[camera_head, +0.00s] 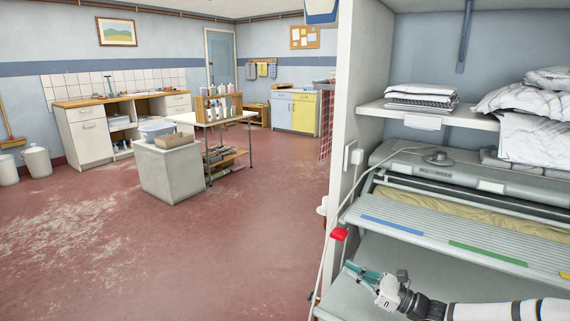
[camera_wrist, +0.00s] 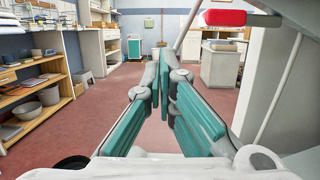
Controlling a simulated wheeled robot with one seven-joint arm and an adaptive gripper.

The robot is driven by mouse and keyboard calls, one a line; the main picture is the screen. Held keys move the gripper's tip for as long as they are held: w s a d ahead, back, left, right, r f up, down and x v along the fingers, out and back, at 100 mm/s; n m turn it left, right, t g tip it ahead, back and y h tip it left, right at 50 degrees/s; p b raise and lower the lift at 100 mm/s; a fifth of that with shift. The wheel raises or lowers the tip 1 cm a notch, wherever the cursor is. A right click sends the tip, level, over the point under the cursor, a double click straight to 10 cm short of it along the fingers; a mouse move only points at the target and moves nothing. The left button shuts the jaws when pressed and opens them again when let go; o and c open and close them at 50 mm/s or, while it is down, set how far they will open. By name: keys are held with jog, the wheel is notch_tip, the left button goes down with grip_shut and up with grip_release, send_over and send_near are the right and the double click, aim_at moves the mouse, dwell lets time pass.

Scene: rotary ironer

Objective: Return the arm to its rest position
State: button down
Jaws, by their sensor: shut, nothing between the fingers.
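My gripper (camera_head: 362,272) has teal finger pads and sits at the lower right of the head view. It is over the left part of the ironer's lower light-grey surface, below the feed board. My arm reaches in from the right edge. In the wrist view my gripper (camera_wrist: 160,62) points out toward the room, its fingertips together with nothing between them. The rotary ironer (camera_head: 460,240) stands at the right of the head view, with a beige cloth-covered roller (camera_head: 450,212) in its opening.
A shelf (camera_head: 440,115) with folded linen is above. A white side panel (camera_head: 350,110) stands left of the ironer. The red floor (camera_head: 240,220) beyond is open.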

jog(key=s+a+r+n+g+h, duration=0.3)
jog(key=s+a+r+n+g, duration=0.1)
jog(key=s+n+g, duration=0.35)
jog(key=s+a+r+n+g+h, duration=0.3)
jog(key=s+a+r+n+g, duration=0.25)
jog(key=s+n, duration=0.2)
jog(key=s+d+r+n+t+h, duration=0.1)
jog(key=s+d+r+n+h, duration=0.3)
jog(key=s, duration=0.6)
jog(key=s+d+r+n+t+h, duration=0.15)
jog(key=s+r+h, duration=0.3)
jog(key=s, duration=0.45)
jog(key=s+d+r+n+t+h, duration=0.1)
jog(key=s+d+r+n+h, duration=0.25)
jog(key=s+r, duration=0.45)
notch_tip(320, 180, up, 12)
jog(key=s+d+t+p, duration=0.1)
jog(key=s+t+p, duration=0.1)
jog(key=p, duration=1.1)
jog(key=shift+s+r+t+y, duration=0.2)
jog(key=shift+s+t+y, duration=0.1)
jog(key=shift+t, duration=0.15)
jog(key=shift+w+d, duration=0.1)
